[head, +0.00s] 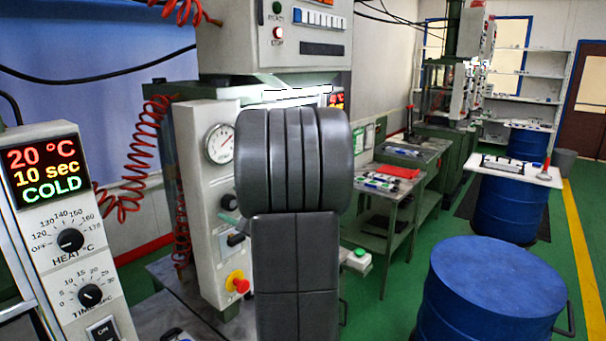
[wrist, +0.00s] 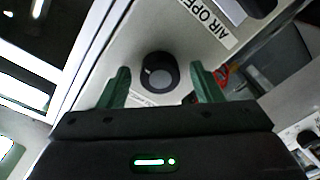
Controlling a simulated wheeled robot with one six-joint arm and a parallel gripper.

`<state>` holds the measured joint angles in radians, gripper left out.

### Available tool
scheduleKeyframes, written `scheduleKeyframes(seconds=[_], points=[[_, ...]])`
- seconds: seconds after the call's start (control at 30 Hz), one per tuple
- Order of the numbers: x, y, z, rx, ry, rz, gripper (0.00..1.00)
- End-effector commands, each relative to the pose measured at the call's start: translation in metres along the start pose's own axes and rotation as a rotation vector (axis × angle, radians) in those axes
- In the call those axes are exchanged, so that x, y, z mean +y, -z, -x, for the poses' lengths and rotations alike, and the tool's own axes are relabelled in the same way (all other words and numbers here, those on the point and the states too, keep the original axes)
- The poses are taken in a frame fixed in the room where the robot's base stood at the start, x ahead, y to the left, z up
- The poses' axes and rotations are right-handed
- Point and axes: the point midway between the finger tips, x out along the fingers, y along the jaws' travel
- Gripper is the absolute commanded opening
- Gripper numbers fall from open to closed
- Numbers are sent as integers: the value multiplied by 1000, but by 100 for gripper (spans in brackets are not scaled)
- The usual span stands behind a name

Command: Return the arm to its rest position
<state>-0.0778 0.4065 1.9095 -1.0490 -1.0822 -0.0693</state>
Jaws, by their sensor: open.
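My gripper (wrist: 160,67) is open in the wrist view, with its two green fingers apart and nothing between them touching. A round black knob (wrist: 159,72) on a pale panel shows between and beyond the fingers. A label reading "AIR OPE..." (wrist: 208,30) is on the panel above it, partly cut off. In the head view my dark grey arm stands upright in the middle and hides most of my gripper. A black knob (head: 229,202) shows on the white machine panel (head: 203,160) just left of the arm.
The panel carries a gauge (head: 219,144) and a red-and-yellow button (head: 237,282). A control box (head: 62,215) at left reads 20 °C, 10 sec, COLD. Red coiled hoses (head: 145,150) hang nearby. A blue drum (head: 490,290) stands at lower right.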

Motion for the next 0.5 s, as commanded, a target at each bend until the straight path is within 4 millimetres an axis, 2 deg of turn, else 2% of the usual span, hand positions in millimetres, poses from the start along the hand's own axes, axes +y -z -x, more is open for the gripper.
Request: scheduleKeyframes(seconds=[0.2, 0.5], points=[[0, 0, 0, -3, 4, 133, 59], [1, 0, 9, -4, 3, 132, 59]])
